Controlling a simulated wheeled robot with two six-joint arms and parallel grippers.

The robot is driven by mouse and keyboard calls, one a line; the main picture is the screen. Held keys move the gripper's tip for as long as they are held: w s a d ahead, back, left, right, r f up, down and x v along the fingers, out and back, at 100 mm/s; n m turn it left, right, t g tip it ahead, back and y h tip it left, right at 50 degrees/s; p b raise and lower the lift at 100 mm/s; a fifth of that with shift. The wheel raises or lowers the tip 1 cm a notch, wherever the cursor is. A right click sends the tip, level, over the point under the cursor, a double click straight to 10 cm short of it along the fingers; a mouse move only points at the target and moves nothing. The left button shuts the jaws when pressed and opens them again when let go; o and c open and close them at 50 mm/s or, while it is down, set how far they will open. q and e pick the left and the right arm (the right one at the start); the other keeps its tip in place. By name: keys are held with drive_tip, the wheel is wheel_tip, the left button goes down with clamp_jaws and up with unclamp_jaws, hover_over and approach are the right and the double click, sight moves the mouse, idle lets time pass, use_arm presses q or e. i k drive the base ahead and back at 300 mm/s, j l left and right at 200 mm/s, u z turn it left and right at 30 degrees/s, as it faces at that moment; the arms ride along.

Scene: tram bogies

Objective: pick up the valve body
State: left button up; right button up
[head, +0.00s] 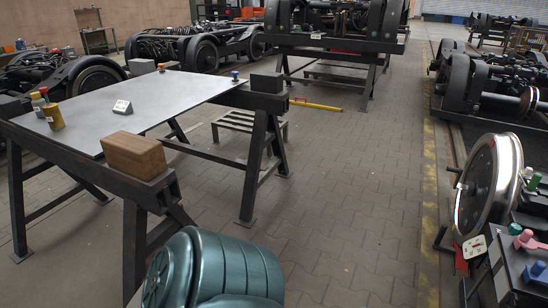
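No piece in the head view is plainly the valve body; I cannot tell which one it is. A brass-yellow cylindrical piece (54,117) stands upright at the left end of the grey tabletop (165,97). A bottle with a red top (38,104) is close behind it. A small pale wedge-shaped block with dark marks (122,107) sits near the middle of the tabletop. Small blue-topped pieces (235,76) are at its far edge. Neither of my grippers is in view.
A wooden block (133,155) lies on the near trestle beam. A teal ribbed motor housing (225,270) fills the bottom foreground. At right are a large wheel (488,185) and a dark bench (525,262) with a pink piece (526,240).

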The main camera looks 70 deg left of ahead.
sight(53, 114)
drive_tip(key=u, duration=2.15)
drive_tip(key=l+u, duration=0.1)
drive_tip(key=u, duration=0.7)
drive_tip(key=l+u, duration=0.1)
drive_tip(key=u, duration=0.3)
drive_tip(key=k+u, duration=0.1)
drive_tip(key=u, duration=0.3)
